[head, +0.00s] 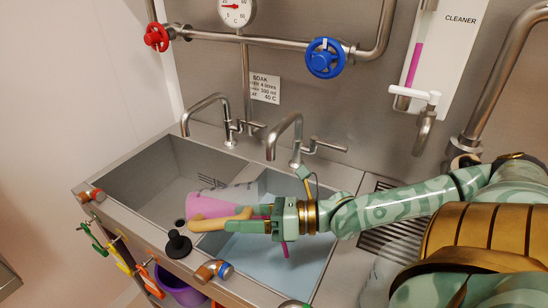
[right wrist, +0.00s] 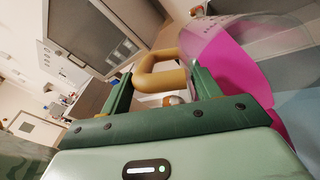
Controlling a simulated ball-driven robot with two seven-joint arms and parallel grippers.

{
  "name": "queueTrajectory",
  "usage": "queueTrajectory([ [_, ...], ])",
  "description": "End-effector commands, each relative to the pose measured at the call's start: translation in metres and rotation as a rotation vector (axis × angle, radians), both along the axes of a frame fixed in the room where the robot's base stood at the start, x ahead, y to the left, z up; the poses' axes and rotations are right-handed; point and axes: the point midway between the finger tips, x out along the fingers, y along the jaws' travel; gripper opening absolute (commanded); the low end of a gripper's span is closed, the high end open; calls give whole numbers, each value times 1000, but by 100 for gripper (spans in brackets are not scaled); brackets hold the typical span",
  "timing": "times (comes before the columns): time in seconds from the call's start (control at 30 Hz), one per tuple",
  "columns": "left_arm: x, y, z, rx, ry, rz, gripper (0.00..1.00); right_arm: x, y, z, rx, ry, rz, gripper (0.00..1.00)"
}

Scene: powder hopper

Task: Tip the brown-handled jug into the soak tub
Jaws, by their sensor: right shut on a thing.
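The jug (head: 205,203) is clear with pink liquid in it and lies tilted far over, above the divider between the two basins. Its tan-brown handle (head: 218,220) faces the front. My right gripper (head: 250,219) is shut on this handle; the handle (right wrist: 162,70) and the pink-filled jug (right wrist: 235,65) also show in the right wrist view. The right basin, pale blue inside (head: 262,262), lies below the gripper, under the SOAK sign (head: 265,88). A short magenta strip (head: 285,249) shows below the gripper; I cannot tell whether it is liquid. My left gripper is out of view.
The grey left basin (head: 150,180) looks empty. Two taps (head: 285,135) arch over the basins. A black plunger-like stopper (head: 178,243) stands on the front rim. A clear container (head: 385,270) stands at right on the drainboard. A cleaner dispenser (head: 440,55) hangs on the wall.

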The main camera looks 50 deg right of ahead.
Motion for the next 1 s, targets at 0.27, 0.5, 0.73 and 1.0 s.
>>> queueTrajectory([
  [0.27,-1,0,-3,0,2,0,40,-3,-3,-5,23,-23,1,18],
  [0.5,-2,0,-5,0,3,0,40,-6,-5,-8,41,-41,2,18],
  [0.73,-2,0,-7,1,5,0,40,-7,-6,-9,58,-59,2,18],
  [1.0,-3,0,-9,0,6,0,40,-9,-8,-11,81,-80,3,18],
])
